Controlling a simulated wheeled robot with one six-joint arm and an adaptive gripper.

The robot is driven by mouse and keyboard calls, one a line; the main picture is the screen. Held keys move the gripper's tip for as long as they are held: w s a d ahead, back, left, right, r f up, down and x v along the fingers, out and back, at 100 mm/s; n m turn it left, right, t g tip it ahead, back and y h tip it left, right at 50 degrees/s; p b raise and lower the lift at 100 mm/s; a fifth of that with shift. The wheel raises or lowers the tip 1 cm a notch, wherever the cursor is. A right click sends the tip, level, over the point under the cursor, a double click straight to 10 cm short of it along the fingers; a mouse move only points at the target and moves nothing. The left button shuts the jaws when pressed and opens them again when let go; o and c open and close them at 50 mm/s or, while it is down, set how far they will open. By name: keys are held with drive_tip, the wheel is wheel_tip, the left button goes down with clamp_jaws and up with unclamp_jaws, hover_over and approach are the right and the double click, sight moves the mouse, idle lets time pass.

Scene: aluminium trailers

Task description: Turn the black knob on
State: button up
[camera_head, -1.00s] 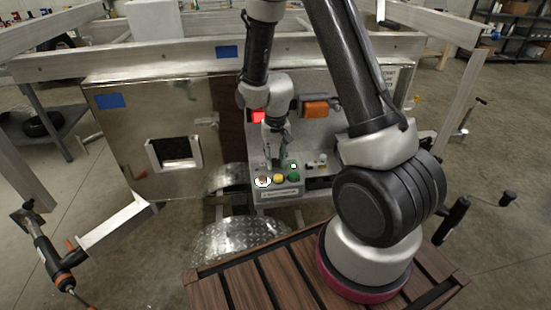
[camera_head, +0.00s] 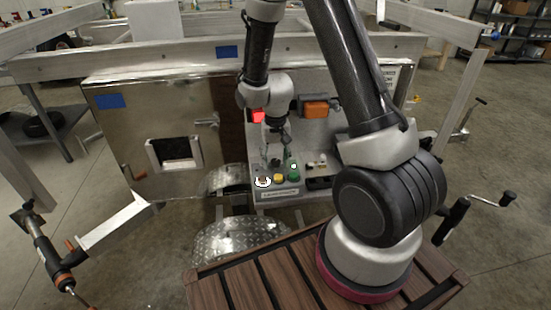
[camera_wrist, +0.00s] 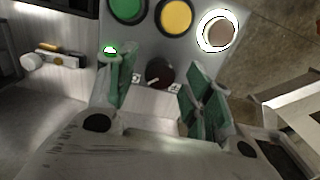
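The black knob (camera_wrist: 160,73) is a small round, dark knob on the grey panel in the wrist view, with small label marks on both sides. My gripper (camera_wrist: 162,82) is open, its green-padded fingers apart on the left and right of the knob. Neither finger visibly touches it. In the camera_head view, my gripper (camera_head: 276,158) points down at the control box (camera_head: 280,194). The knob cannot be made out there, behind the fingers.
The box carries a green button (camera_head: 293,175), a yellow button (camera_head: 279,178) and a white-ringed button (camera_head: 262,181). A small lit green lamp (camera_wrist: 110,49) is close to the left finger. A red light (camera_head: 258,116) and an orange lamp (camera_head: 315,109) are on the panel behind.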

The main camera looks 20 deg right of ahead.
sight(276, 162)
drive_tip(key=shift+r, duration=0.1)
wheel_tip(276, 162, up, 12)
idle(0.5)
drive_tip(key=s+d+r+n+t, duration=0.1)
drive_tip(key=s+d+r+t, duration=0.1)
drive_tip(key=s+r, duration=0.7)
drive_tip(key=s+d+r+n+t, duration=0.2)
drive_tip(key=s+d+r, duration=0.2)
drive_tip(key=s+r, duration=0.6)
drive_tip(key=s, duration=0.3)
drive_tip(key=shift+r, duration=0.2)
